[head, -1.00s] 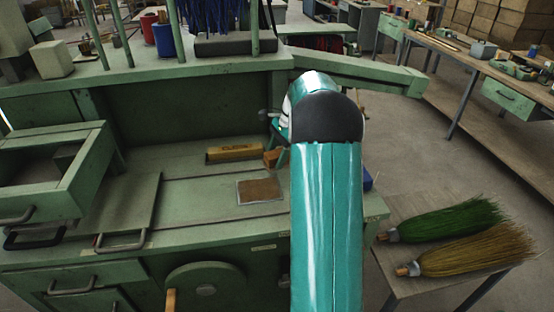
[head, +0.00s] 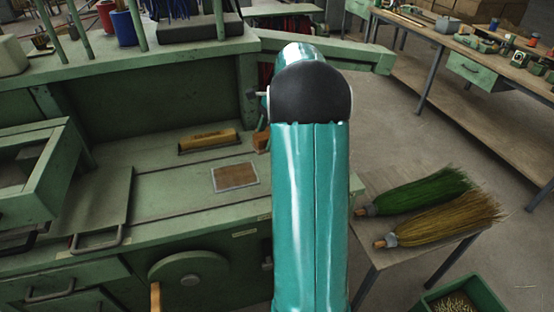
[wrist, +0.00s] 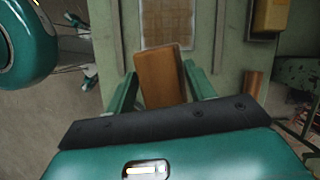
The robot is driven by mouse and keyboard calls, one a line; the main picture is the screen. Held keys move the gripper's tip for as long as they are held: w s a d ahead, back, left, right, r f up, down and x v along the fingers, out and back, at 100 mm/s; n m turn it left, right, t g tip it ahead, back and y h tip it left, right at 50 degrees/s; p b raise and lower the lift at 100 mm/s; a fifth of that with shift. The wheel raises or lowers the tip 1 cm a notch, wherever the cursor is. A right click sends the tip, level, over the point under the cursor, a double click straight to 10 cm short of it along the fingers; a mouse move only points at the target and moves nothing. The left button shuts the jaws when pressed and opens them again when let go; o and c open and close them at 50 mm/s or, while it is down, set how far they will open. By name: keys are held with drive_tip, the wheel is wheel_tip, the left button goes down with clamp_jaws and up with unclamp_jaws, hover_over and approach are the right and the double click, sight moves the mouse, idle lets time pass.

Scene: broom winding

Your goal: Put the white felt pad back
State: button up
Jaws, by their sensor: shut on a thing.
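My gripper (wrist: 160,88) is shut on an orange-brown block (wrist: 160,76), which shows between its two green fingers in the wrist view. In the head view my arm hides most of the gripper; a bit of the brown block (head: 262,141) shows left of the arm, over the bench. Beyond the block in the wrist view is a flat brown panel (wrist: 166,28) set in the bench top; it also shows in the head view (head: 235,176). I cannot make out a white felt pad in either view.
A yellow-orange labelled block (head: 208,140) lies at the back of the green bench (head: 160,190). Open drawers stand at the left. A green broom head (head: 420,192) and a straw one (head: 445,220) lie on a side table. A green bin (head: 460,302) is at the lower right.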

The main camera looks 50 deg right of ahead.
drive_tip(key=s+d+r+m+t, duration=0.1)
drive_tip(key=s+r+m, duration=0.15)
drive_tip(key=s, duration=0.95)
drive_tip(key=w+d+f, duration=0.2)
drive_tip(key=d, duration=0.1)
drive_tip(key=w+d+f, duration=0.6)
drive_tip(key=shift+w+d, duration=0.25)
drive_tip(key=shift+d, duration=0.15)
drive_tip(key=shift+w+d+f, duration=0.4)
drive_tip(key=shift+w+f, duration=0.05)
drive_tip(key=shift+f, duration=1.7)
drive_tip(key=shift+f, duration=0.2)
drive_tip(key=o, duration=0.9)
